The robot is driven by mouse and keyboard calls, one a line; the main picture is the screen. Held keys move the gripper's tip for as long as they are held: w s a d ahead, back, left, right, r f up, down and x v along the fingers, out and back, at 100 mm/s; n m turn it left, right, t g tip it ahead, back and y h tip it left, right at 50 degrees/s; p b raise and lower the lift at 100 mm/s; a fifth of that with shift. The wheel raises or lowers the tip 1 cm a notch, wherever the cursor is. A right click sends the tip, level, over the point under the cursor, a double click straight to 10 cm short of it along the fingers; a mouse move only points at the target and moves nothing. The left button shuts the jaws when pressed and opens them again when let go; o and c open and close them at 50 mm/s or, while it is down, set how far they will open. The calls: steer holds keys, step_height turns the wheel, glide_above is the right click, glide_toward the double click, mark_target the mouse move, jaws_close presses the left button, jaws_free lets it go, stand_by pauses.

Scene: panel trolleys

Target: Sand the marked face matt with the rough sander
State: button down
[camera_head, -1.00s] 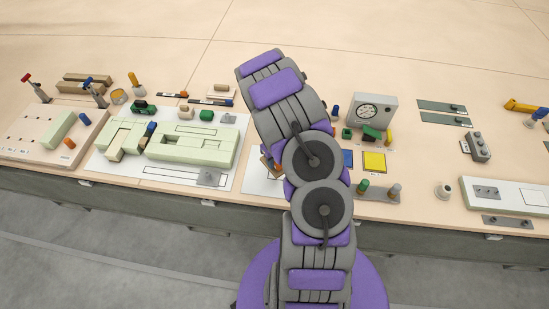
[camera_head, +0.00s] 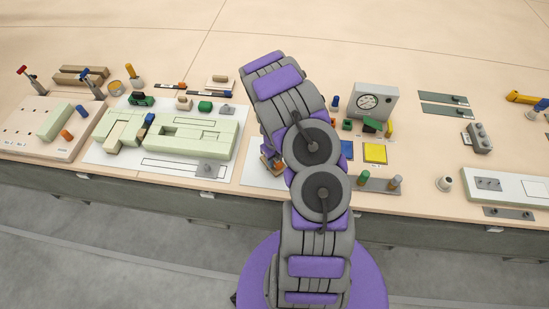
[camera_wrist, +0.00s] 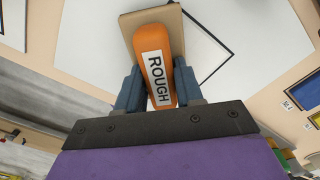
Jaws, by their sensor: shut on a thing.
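In the wrist view my gripper (camera_wrist: 159,88) is shut on the rough sander (camera_wrist: 152,34). It has an orange handle labelled ROUGH and a tan block at its far end. The blue-grey fingers press on both sides of the handle. Beyond it lies a white sheet (camera_wrist: 255,28) with a black outline, partly hidden by the sander. I cannot tell whether the block touches the sheet. In the head view my arm hides most of the gripper; a small orange part of the sander (camera_head: 277,165) shows left of the arm. No marked face can be made out for certain.
Pale green blocks (camera_head: 195,137) stand on a white sheet to the left. A grey dial box (camera_head: 370,101), a yellow pad (camera_head: 375,152) and a grey peg rack (camera_head: 379,184) stand right of my arm. A white panel (camera_head: 517,188) lies at the far right. Bare tabletop lies behind.

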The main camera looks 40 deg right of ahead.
steer(key=shift+f+b, duration=0.35)
steer(key=shift+f, duration=0.2)
steer(key=shift+r, duration=0.1)
steer(key=shift+s+d+r, duration=0.1)
steer(key=shift+s+d, duration=0.85)
steer(key=shift+s, duration=0.25)
steer(key=shift+s+d+r, duration=0.1)
steer(key=shift+s+d, duration=0.85)
steer(key=shift+s, duration=0.2)
steer(key=shift+w+d+f, duration=0.1)
steer(key=shift+w+d, duration=0.5)
steer(key=shift+d, duration=0.15)
steer(key=shift+w+d+f+b, duration=0.2)
steer(key=shift+w+d+b, duration=0.05)
steer(key=shift+b, duration=0.2)
steer(key=shift+w+d+r+b, duration=0.1)
steer(key=shift+w+d+b, duration=0.25)
